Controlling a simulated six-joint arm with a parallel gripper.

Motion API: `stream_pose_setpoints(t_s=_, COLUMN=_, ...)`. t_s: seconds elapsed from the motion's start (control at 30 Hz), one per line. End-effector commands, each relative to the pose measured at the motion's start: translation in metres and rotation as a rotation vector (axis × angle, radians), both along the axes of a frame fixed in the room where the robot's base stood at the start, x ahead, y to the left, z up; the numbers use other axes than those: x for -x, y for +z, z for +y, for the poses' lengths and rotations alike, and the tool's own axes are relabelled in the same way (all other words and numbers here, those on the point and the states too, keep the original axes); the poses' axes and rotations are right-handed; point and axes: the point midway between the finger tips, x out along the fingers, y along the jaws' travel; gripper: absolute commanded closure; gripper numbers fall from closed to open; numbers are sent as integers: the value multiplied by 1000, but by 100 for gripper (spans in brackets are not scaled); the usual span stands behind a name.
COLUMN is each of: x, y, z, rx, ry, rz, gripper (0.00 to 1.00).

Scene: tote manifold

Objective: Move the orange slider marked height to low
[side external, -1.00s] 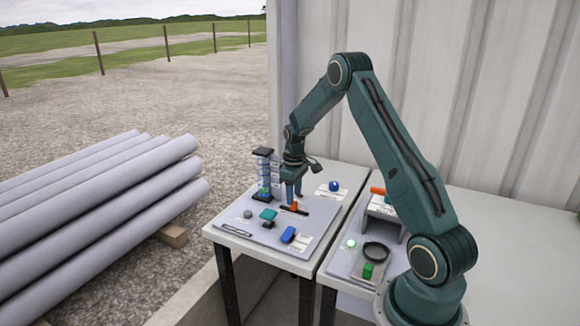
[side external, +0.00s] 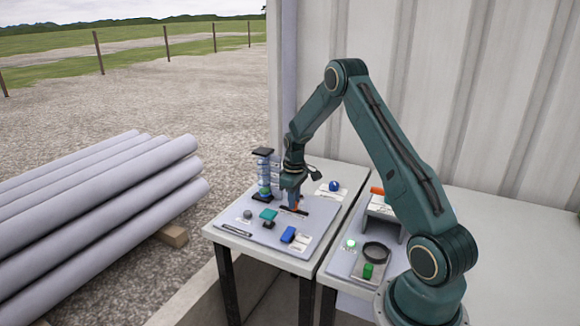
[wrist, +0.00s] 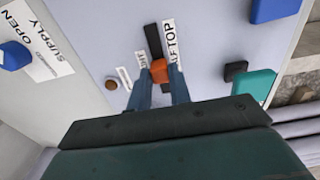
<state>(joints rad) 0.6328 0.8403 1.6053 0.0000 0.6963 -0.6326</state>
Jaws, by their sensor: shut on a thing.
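The orange slider (wrist: 159,70) sits on a dark straight track (wrist: 152,38) on the grey panel. In the wrist view, bare track shows beyond the slider, and its near part is hidden by my gripper. My gripper (wrist: 161,82) is shut on the slider, with one blue finger on each side. Printed labels lie beside the track; one reads TOP (wrist: 170,35), and the others are partly covered. In the side view, my gripper (side external: 293,200) is down at the panel, and the slider (side external: 294,207) shows small between the fingers.
A blue knob (wrist: 14,55) by a SUPPLY OPEN label, a blue block (wrist: 272,10), a teal block (wrist: 255,84) and a round brown button (wrist: 111,84) are around the track. A column with a black top (side external: 263,152) stands close left of my gripper.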

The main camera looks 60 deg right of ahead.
Motion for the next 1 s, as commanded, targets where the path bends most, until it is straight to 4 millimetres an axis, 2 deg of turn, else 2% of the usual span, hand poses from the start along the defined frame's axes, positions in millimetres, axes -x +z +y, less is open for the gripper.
stream_pose_setpoints(t_s=0.17, x=-7, y=0, z=0, rx=0, ry=1, rz=0, gripper=100)
stream_pose_setpoints(t_s=0.5, x=-37, y=1, z=0, rx=1, ry=1, rz=-2, gripper=100)
stream_pose_setpoints(t_s=0.83, x=-41, y=1, z=0, rx=4, ry=3, rz=-9, gripper=100)
stream_pose_setpoints(t_s=0.87, x=-42, y=1, z=0, rx=4, ry=3, rz=-10, gripper=78)
stream_pose_setpoints(t_s=0.97, x=-41, y=1, z=0, rx=4, ry=3, rz=-9, gripper=59)
stream_pose_setpoints(t_s=1.0, x=-41, y=1, z=0, rx=3, ry=3, rz=-8, gripper=58)
